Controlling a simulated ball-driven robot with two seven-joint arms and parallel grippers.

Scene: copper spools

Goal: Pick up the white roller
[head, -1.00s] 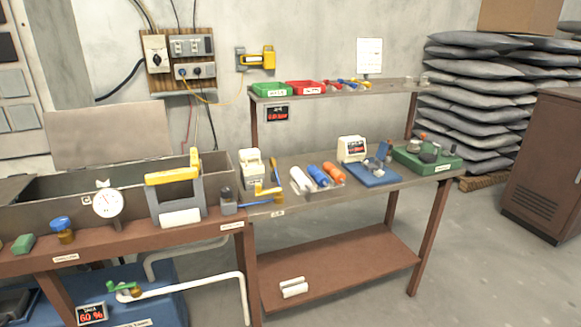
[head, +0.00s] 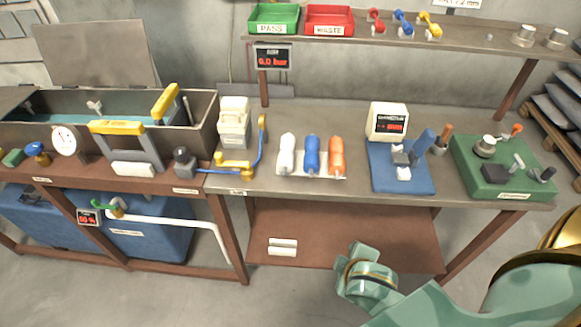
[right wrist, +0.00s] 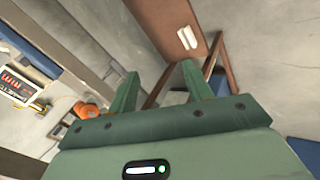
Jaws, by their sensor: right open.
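A white roller (head: 287,153) lies on the grey bench top beside a blue roller (head: 311,153) and an orange roller (head: 336,155), all on a pale tray (head: 297,175). My right arm reaches in from the lower right of the head view, in front of the bench and below its top; its fingertips are not clearly visible there. In the right wrist view my right gripper (right wrist: 160,85) is open with nothing between its fingers. The white roller cannot be made out in that view. My left gripper is out of view.
White cylinders (head: 283,246) lie on the lower brown shelf (head: 340,235). A blue fixture (head: 400,180) and a green tray (head: 520,190) stand right of the rollers. A yellow-and-blue tool (head: 250,160) lies left. An upper shelf (head: 460,42) spans the back.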

